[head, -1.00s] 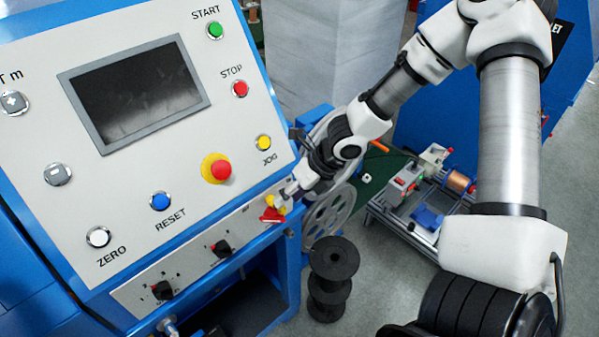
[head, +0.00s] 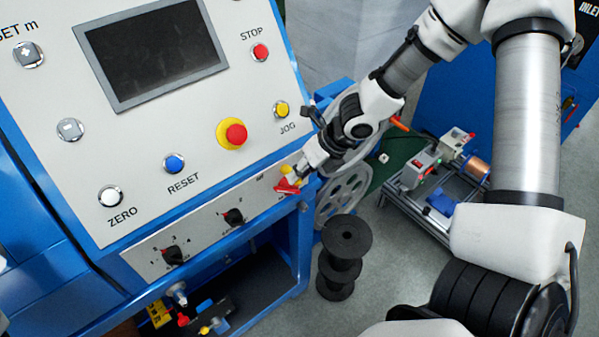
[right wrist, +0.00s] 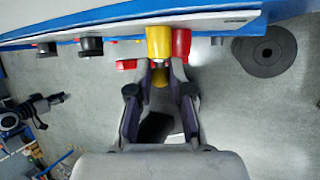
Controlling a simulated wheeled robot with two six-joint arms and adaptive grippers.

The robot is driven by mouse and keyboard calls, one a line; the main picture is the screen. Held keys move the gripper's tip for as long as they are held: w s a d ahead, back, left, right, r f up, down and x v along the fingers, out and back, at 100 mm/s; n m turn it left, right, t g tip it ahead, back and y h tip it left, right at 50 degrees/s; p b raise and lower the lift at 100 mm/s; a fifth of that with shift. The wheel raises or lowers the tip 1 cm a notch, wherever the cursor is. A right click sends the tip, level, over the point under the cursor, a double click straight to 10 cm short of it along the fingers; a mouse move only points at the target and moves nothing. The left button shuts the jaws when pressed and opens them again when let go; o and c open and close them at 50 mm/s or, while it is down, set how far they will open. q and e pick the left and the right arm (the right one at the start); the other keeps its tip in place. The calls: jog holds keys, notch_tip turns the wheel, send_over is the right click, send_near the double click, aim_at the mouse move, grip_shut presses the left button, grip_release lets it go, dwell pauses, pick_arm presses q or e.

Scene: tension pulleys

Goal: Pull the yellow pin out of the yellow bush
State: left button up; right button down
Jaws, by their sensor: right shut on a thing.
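The yellow bush (right wrist: 158,42) is a short yellow cylinder sticking out of the control panel's lower strip, beside a red bush (right wrist: 181,43). In the head view the yellow bush (head: 286,170) shows just above a red part (head: 288,186), partly hidden by my right gripper (head: 300,172). In the right wrist view my right gripper (right wrist: 159,75) is shut on the yellow pin (right wrist: 158,68), at the mouth of the bush. Most of the pin is hidden between the fingers. A dark arm-like shape (right wrist: 30,110) at the left edge may be my left gripper; its jaws are unclear.
The panel strip carries two black selector knobs (head: 234,216). A red emergency button (head: 236,134) sits above. Black spools (head: 346,236) stand on the floor below right, near a grey wheel (head: 343,192). A bench with small devices (head: 440,185) is further right. Open floor lies between.

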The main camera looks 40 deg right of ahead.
jog(key=shift+s, duration=0.15)
jog(key=shift+s+b, duration=0.75)
jog(key=shift+b, duration=0.05)
jog(key=shift+s+d, duration=0.1)
jog(key=shift+s, duration=0.25)
jog(key=shift+s+b, duration=0.25)
jog(key=shift+b, duration=0.2)
jog(key=shift+s, duration=0.3)
jog(key=shift+s+d+b, duration=0.1)
jog(key=shift+s+b, duration=0.25)
jog(key=shift+s, duration=0.1)
